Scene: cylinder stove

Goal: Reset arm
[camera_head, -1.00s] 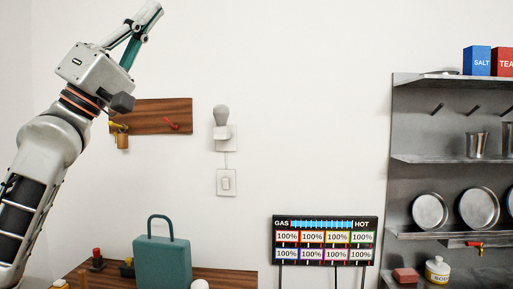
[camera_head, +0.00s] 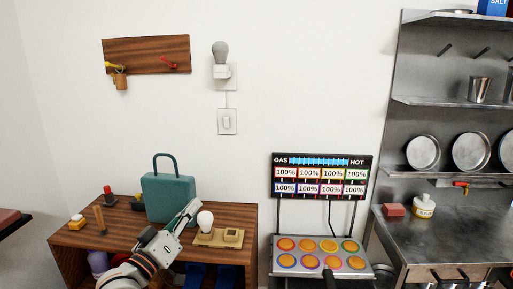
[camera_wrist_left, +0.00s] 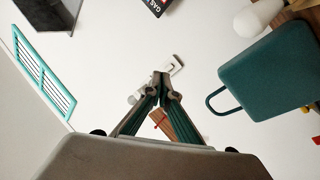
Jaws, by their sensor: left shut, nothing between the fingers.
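My left gripper (camera_head: 192,210) is low in the head view, in front of the wooden table and the teal box with a handle (camera_head: 167,198). Its fingers are shut and empty, pointing up and to the right. In the left wrist view the gripper (camera_wrist_left: 163,76) also shows with its fingertips together and nothing between them. The teal box appears to the right of it there (camera_wrist_left: 270,72), apart from the fingers. My right gripper is in neither view.
A white bulb (camera_head: 205,220) stands on a wooden base just right of the left gripper. The wooden table (camera_head: 75,236) also holds small items. A griddle with several round patties (camera_head: 320,254) and a metal counter (camera_head: 450,235) are to the right.

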